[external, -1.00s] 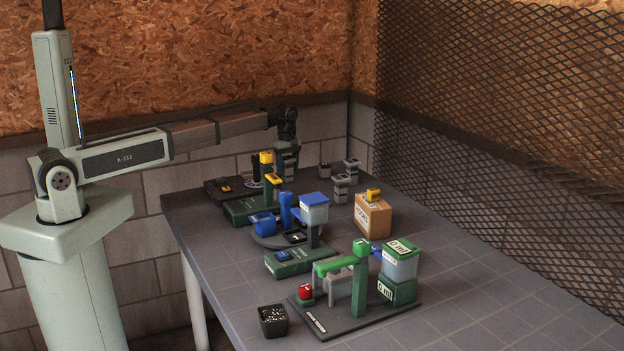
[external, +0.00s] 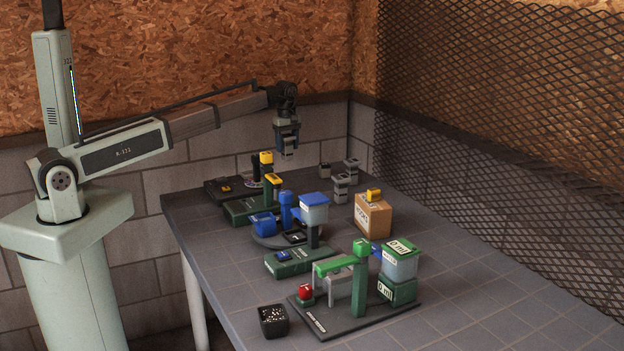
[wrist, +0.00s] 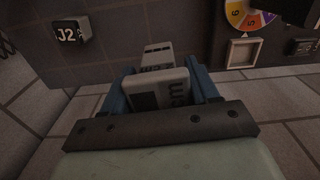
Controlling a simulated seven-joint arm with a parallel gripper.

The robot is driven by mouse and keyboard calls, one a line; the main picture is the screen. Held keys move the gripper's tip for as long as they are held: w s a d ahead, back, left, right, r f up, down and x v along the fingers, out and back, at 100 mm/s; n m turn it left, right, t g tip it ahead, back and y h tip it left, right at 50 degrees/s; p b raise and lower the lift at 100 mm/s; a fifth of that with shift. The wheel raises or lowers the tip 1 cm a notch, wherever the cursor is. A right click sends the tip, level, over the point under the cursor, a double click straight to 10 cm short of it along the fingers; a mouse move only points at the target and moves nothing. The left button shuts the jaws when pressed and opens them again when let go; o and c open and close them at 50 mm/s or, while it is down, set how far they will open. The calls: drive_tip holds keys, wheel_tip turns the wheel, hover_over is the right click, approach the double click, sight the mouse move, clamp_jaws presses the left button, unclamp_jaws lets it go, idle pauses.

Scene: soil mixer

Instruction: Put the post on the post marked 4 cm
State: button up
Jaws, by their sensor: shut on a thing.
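My gripper (external: 287,154) is shut on a grey post (wrist: 160,92) and holds it in the air above the far end of the table. In the wrist view the post sits between the blue fingers; its label ends in "cm", but I cannot read the number. A light block with dark marks (wrist: 157,54) shows just beyond it; I cannot tell whether it is part of the held post. In the external view, grey posts stand on the table to the right of my gripper: one at the back (external: 325,170), another (external: 351,168), and a nearer one (external: 341,187). Their marks are too small to read.
Yellow-topped green equipment (external: 250,209), a blue-topped device (external: 312,210) and a green-armed stand (external: 358,280) fill the table's left and middle. A cardboard box (external: 373,215) stands right of centre. The wrist view shows a J2 block (wrist: 70,35) and coloured dial (wrist: 250,15). The table's right is clear.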

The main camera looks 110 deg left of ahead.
drive_tip(key=shift+w+d+r, duration=0.15)
drive_tip(key=shift+w+r, duration=0.1)
drive_tip(key=shift+r, duration=0.2)
drive_tip(key=w+d+r+m, duration=0.1)
drive_tip(key=w+d+r, duration=0.1)
drive_tip(key=w, duration=0.4)
wheel_tip(320, 180, up, 8)
hover_over(356, 159)
wheel_tip(356, 159, down, 10)
drive_tip(key=shift+a, duration=0.1)
drive_tip(key=shift+f, duration=0.15)
drive_tip(key=o, duration=1.1)
